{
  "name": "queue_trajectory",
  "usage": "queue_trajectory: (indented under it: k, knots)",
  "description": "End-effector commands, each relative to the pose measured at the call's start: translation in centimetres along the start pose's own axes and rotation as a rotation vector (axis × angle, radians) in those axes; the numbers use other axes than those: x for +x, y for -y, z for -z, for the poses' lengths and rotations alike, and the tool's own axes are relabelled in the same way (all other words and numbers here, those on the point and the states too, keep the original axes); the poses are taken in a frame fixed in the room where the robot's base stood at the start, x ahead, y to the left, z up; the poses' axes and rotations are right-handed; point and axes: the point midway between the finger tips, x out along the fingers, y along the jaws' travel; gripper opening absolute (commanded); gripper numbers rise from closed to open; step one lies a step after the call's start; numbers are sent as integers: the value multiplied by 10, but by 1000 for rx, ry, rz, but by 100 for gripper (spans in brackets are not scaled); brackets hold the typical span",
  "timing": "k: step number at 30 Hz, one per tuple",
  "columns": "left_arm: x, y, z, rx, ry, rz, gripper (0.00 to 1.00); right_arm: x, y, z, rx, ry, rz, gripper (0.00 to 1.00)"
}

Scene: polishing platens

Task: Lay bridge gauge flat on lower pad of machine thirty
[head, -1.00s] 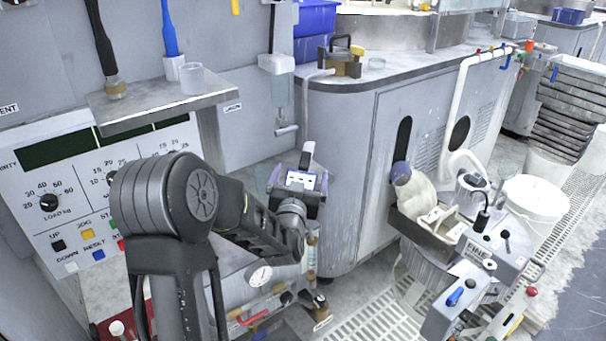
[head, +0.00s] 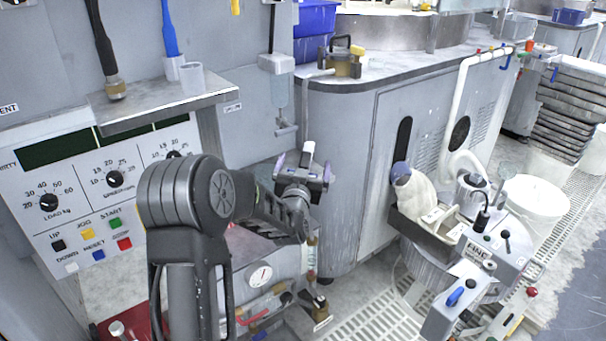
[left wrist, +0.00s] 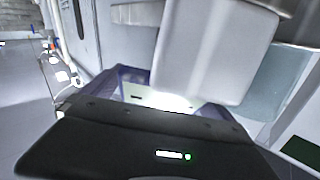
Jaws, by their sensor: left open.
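A brass-coloured block with a black arched handle (head: 343,58) stands on the grey rim of the rounded machine cabinet (head: 350,82); it may be the bridge gauge, but I cannot confirm this. My left gripper (head: 303,163) is open in front of the cabinet's left side, below and left of the block and apart from it. In the left wrist view, my dark gripper body fills the bottom, with its purple-edged jaws (left wrist: 178,92) above it. I cannot make out the lower pad or a machine number. My right gripper is out of view.
A control panel (head: 95,185) with knobs and buttons is at the left, under a small shelf (head: 165,108). A grey box (left wrist: 215,50) is close in the left wrist view. A wheeled unit (head: 465,255), white bucket (head: 535,205) and stacked trays (head: 568,105) stand right.

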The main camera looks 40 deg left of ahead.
Motion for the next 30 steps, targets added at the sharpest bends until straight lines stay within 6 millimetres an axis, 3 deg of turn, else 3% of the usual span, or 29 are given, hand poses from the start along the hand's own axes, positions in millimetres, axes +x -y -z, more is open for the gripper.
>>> queue_trajectory:
  k: [13, 30]
  knots:
    - [0, 0, 0, 0, -1, 0, 97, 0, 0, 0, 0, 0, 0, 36]
    - [0, 0, 0, 0, -1, 0, 51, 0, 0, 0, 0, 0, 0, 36]
